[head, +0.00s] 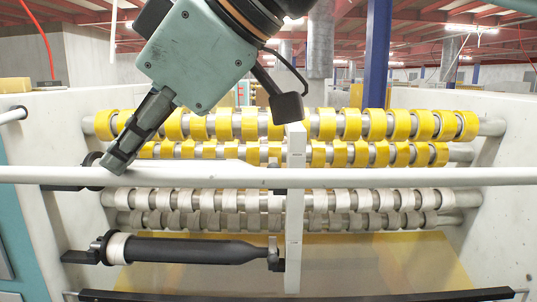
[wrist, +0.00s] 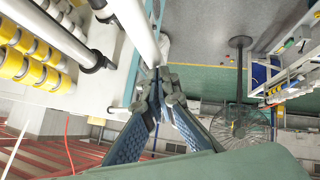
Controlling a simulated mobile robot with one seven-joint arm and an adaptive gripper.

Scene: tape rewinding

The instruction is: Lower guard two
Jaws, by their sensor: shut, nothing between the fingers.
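A long white horizontal bar (head: 400,176) crosses the whole front of the tape machine in the head view; it looks like a guard bar, though no label shows which guard it is. My gripper (head: 114,166) comes down from the upper left, its shut fingers tilted, with the tips at the bar's left part. In the wrist view the shut fingertips (wrist: 158,76) are beside the lower end of the visible white bar (wrist: 135,28). The fingers hold nothing. I cannot tell if they touch the bar.
Behind the bar are rollers with yellow tape rings (head: 350,124) and pale rings (head: 380,197). A black spindle (head: 190,249) sits lower left. A white upright (head: 293,225) stands mid-machine. A black rail (head: 400,296) runs along the bottom. A fan (wrist: 240,122) stands on the floor beyond.

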